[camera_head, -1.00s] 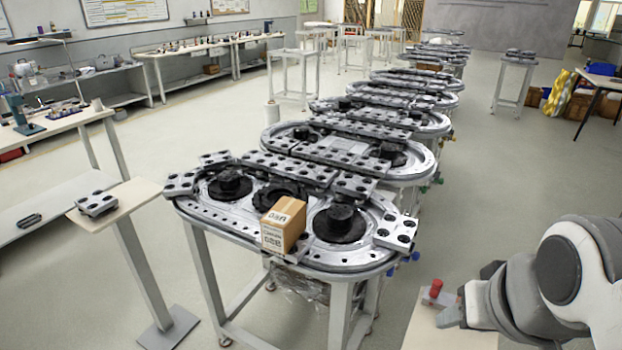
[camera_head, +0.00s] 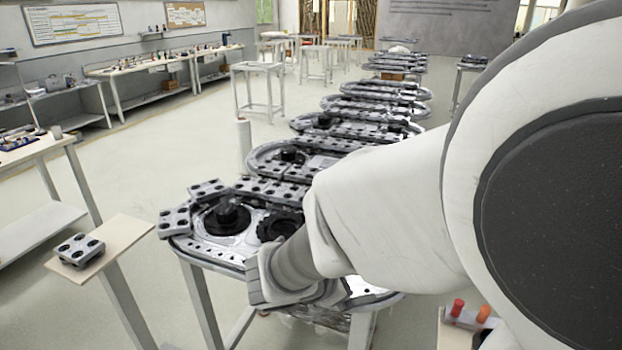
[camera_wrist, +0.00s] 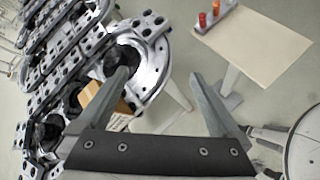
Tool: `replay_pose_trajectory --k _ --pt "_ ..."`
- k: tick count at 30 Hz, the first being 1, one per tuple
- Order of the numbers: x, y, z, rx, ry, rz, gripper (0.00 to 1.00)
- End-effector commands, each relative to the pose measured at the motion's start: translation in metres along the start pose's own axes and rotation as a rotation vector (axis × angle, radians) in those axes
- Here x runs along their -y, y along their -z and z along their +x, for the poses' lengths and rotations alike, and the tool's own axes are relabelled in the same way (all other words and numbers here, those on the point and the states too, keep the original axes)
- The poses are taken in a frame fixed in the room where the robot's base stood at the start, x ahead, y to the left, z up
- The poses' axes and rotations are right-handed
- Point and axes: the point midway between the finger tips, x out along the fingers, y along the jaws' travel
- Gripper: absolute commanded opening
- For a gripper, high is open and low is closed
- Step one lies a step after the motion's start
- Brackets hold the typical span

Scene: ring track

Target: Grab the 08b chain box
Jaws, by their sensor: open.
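The 08b chain box (camera_wrist: 89,93) is a small tan carton on the near end of the ring track (camera_wrist: 157,60). In the wrist view it shows at the left, partly covered by the left finger, with some of it and a white label to that finger's right. In the head view my arm hides the box. My gripper (camera_wrist: 160,75) is open, with nothing between its fingers. The box lies behind and beside the left finger, not centred between the fingers; I cannot tell the distance.
Grey perforated blocks (camera_head: 262,188) and black round parts (camera_head: 228,215) sit on the track. A small stand with a block (camera_head: 80,250) is at left. A pale table (camera_wrist: 255,45) with red and orange pieces is at right. Floor is free at left.

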Motion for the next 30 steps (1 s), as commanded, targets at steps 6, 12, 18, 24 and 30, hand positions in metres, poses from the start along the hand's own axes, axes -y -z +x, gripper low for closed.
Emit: replay_pose_trajectory --k 6,12,18,24,30 --pt "-0.053 0.075 -0.024 0.088 -0.280 -0.498 1.00" --pt "-0.071 0.117 -0.041 0.133 -0.425 -0.717 1.00" --pt "-0.082 0.126 -0.026 0.144 -0.449 -0.757 1.00" --pt "-0.101 0.127 0.014 0.145 -0.446 -0.754 1.00" --pt "-0.118 0.127 0.050 0.144 -0.447 -0.753 1.00"
